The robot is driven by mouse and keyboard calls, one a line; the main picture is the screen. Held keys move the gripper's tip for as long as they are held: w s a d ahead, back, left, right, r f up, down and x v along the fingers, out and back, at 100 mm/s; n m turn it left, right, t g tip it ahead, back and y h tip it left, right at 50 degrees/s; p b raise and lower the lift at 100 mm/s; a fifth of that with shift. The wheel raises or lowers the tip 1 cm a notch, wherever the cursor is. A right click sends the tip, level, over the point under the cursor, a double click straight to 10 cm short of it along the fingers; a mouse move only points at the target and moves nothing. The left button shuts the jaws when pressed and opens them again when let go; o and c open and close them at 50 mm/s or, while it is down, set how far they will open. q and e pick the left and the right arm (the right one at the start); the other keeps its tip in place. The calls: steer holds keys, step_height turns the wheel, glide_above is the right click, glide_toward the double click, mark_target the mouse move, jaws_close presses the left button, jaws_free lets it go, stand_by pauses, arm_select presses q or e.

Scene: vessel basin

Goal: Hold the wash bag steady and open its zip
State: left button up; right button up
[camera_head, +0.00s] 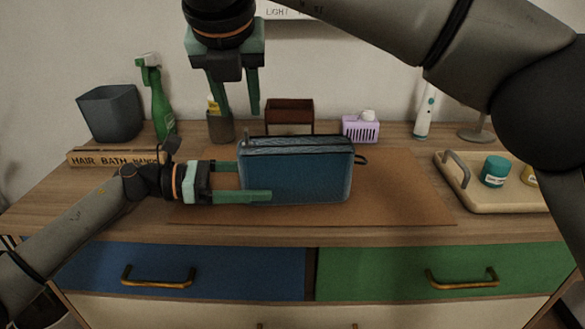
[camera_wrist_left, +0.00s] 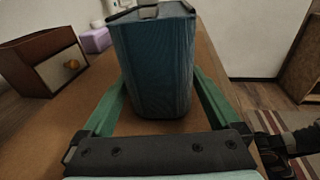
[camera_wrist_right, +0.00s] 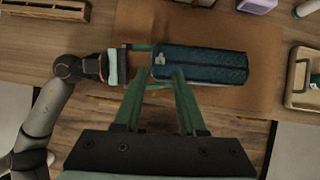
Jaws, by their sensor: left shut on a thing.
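The blue wash bag (camera_head: 300,172) stands upright on a brown mat (camera_head: 400,200), its zip running along the top. My left gripper (camera_head: 256,181) is shut on the bag's left end, one finger along the front face and one behind. The left wrist view shows the bag (camera_wrist_left: 155,65) between the two green fingers. My right gripper (camera_head: 240,95) points down above the bag's left end, fingers apart and empty. In the right wrist view the zip pull (camera_wrist_right: 159,60) shows at the left end of the bag's top, close to the right fingertips.
Behind the bag stand a brown box (camera_head: 290,117), a purple basket (camera_head: 361,129) and a cup with a bottle (camera_head: 221,127). A grey bin (camera_head: 110,113) and green spray bottle (camera_head: 160,105) are at back left. A tray (camera_head: 500,198) with jars is at right. The mat right of the bag is clear.

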mark_target(246, 131)
steer(key=x, duration=0.8)
steer(key=shift+w, duration=0.15)
steer(key=shift+w+d+f, duration=0.1)
steer(key=shift+w+f, duration=0.05)
steer(key=shift+f, duration=0.2)
